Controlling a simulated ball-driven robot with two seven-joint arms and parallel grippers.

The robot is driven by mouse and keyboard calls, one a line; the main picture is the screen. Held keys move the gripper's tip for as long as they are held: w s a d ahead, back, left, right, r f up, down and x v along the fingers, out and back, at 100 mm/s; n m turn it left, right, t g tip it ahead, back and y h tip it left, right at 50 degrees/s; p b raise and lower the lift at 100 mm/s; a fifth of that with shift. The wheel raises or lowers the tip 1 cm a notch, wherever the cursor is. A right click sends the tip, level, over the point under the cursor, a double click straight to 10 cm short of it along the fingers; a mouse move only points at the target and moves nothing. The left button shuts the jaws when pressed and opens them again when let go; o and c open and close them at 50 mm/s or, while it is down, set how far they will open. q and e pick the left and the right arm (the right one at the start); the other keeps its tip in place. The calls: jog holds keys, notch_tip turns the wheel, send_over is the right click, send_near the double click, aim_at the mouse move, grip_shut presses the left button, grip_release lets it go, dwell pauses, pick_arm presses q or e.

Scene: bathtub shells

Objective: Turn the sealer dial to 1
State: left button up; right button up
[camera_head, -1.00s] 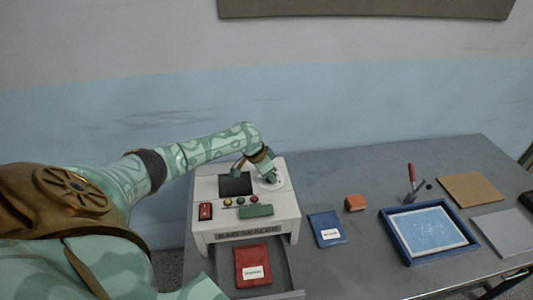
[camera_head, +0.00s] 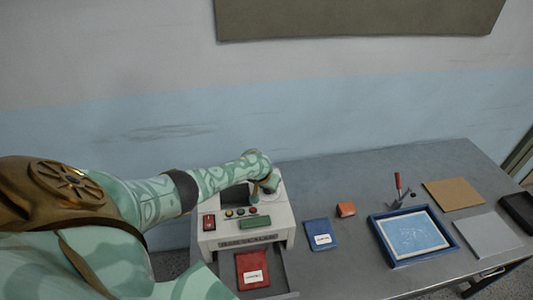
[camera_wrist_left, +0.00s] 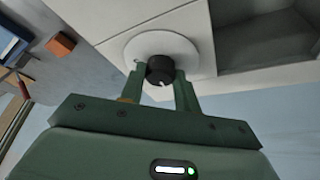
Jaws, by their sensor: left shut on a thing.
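The bag sealer (camera_head: 240,238) is a white box on the grey table, with a dark recess, coloured buttons, a red switch and a green bar on top. Its dial shows in the left wrist view as a black knob (camera_wrist_left: 160,68) with a white pointer mark, on a round white plate (camera_wrist_left: 190,48). My left gripper (camera_wrist_left: 160,80) has a finger on each side of the knob and is shut on it. In the head view my left gripper (camera_head: 268,187) is at the sealer's back right and hides most of the dial. The dial's numbers cannot be read. My right gripper is not in view.
A red packet (camera_head: 252,268) lies in the sealer's open front drawer. To the right are a blue packet (camera_head: 321,234), an orange block (camera_head: 346,209), a blue-framed tray (camera_head: 380,236), a red-handled tool (camera_head: 398,184), a brown board (camera_head: 453,194) and a grey sheet (camera_head: 484,236).

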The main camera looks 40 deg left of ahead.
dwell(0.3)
pick_arm(q)
jog(key=o, duration=1)
jog(key=p+v, duration=0.4)
jog(key=v, duration=0.2)
jog(key=p+v, duration=0.3)
jog(key=v, duration=0.7)
jog(key=shift+s, duration=0.2)
